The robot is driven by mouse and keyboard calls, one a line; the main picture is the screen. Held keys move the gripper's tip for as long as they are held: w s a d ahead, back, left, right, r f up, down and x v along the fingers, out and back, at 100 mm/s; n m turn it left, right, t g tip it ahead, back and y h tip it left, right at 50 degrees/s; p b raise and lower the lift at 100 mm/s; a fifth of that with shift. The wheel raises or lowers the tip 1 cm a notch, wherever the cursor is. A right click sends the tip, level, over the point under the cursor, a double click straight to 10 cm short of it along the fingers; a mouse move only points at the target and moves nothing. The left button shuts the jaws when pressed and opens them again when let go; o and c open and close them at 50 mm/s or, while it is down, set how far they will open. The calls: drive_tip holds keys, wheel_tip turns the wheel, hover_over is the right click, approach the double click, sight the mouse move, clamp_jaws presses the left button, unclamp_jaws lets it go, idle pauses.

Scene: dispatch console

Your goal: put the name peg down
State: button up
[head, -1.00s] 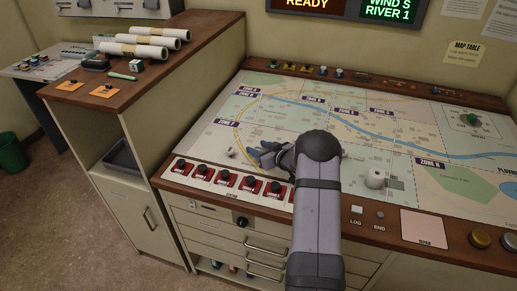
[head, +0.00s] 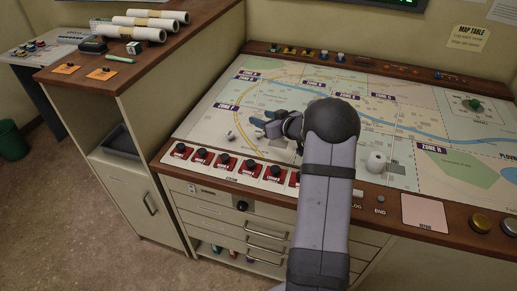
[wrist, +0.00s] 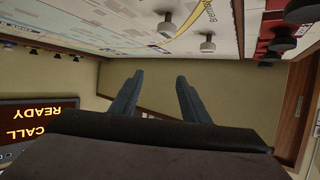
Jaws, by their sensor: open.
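A small pale peg (head: 230,136) stands on the left part of the map table (head: 215,118), above the row of red buttons. I cannot read a name on it, so I cannot be sure it is the name peg. My gripper (head: 262,123) is just right of it in the head view, above the map and apart from the peg. In the wrist view the two blue-grey fingers (wrist: 157,92) are spread with nothing between them. Two pale pegs, one nearer (wrist: 207,43) and one farther (wrist: 167,28), stand on the map beyond the fingertips there.
A larger white knob (head: 376,161) stands on the map right of my arm. Red buttons (head: 226,161) line the front edge. A pink pad (head: 425,212) lies at the front right. A wooden counter (head: 200,22) with paper rolls (head: 150,25) rises at the left.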

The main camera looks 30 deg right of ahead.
drive_tip(key=s+a+g+h, duration=0.1)
drive_tip(key=s+a, duration=0.1)
drive_tip(key=s, duration=0.1)
drive_tip(key=s+a+m+g+h, duration=0.1)
drive_tip(key=s+a+g, duration=0.1)
drive_tip(key=s+a, duration=0.1)
drive_tip(key=s+a+f+m+g+h, duration=0.1)
drive_tip(key=s+a+g+h, duration=0.1)
drive_tip(key=s+a, duration=0.1)
drive_tip(key=shift+s+a, duration=0.15)
drive_tip(key=shift+s, duration=0.25)
drive_tip(key=s+a+f+g, duration=0.1)
drive_tip(key=s+a+g, duration=0.1)
drive_tip(key=s+a, duration=0.3)
drive_tip(key=s+a+f+g+y, duration=0.1)
drive_tip(key=s+a+g, duration=0.2)
drive_tip(key=s, duration=1)
drive_tip(key=s+a+f+g+y, duration=0.1)
drive_tip(key=s+a+f+g, duration=0.1)
drive_tip(key=s+a, duration=0.5)
drive_tip(key=shift+s+a+n+g, duration=0.25)
drive_tip(key=shift+s+g, duration=0.45)
drive_tip(key=shift+s, duration=0.55)
